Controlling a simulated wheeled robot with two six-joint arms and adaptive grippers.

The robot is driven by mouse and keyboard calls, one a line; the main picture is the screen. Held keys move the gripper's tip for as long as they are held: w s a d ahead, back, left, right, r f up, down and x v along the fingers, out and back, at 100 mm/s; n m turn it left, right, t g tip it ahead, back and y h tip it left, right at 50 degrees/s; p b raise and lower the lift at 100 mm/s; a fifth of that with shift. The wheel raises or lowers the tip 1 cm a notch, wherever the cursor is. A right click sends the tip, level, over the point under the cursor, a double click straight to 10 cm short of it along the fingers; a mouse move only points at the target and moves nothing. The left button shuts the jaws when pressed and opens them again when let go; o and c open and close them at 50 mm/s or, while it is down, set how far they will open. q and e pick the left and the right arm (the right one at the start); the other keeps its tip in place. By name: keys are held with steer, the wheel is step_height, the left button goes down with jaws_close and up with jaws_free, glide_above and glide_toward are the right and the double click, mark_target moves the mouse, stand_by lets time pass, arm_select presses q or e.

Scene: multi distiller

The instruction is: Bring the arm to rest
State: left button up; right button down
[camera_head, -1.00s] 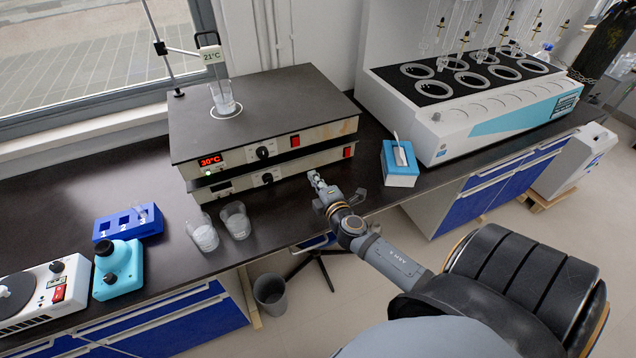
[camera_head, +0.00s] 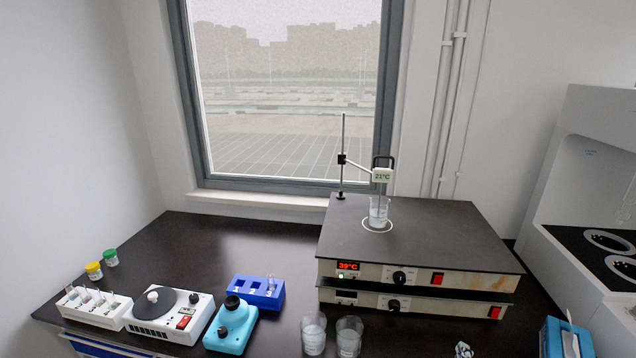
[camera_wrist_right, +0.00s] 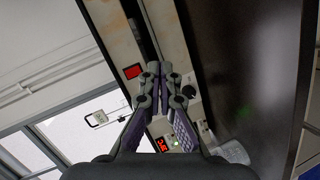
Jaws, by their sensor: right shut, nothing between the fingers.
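The tip of my right gripper (camera_head: 463,350) just shows at the bottom edge of the head view, in front of the hotplates and left of the blue tissue box. The rest of my right arm is out of that view. In the right wrist view my right gripper (camera_wrist_right: 152,68) is shut, with its fingertips together and nothing between them. It points toward the front panels of the stacked hotplates. My left gripper is in neither view.
Two stacked hotplates (camera_head: 440,240) carry a beaker (camera_head: 378,212) under a probe stand (camera_head: 342,160). Two beakers (camera_head: 313,335) (camera_head: 349,338) stand in front. A blue rack (camera_head: 257,292), teal device (camera_head: 230,328) and stirrer (camera_head: 170,314) stand left. The tissue box (camera_head: 566,340) is right. Back-left bench is clear.

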steer(key=s+a+f+m+g+y, duration=0.2)
steer(key=s+a+m+g+y, duration=0.15)
steer(key=s+a+g, duration=0.35)
steer(key=s+a+f+m+g+y, duration=0.25)
steer(key=s+a+m, duration=0.3)
steer(key=s, duration=0.45)
steer(key=s+d+f+g, duration=0.1)
steer(key=s+f, duration=0.1)
steer(key=f, duration=1.3)
steer(key=s+d+f+g, duration=0.1)
steer(key=d+f, duration=0.1)
steer(key=f, duration=1.2)
steer(key=s+f, duration=1.4)
steer(key=s, duration=0.3)
steer(key=shift+s+d+f+g, duration=0.15)
steer(key=shift+s+d+g, duration=0.15)
steer(key=shift+g, duration=0.05)
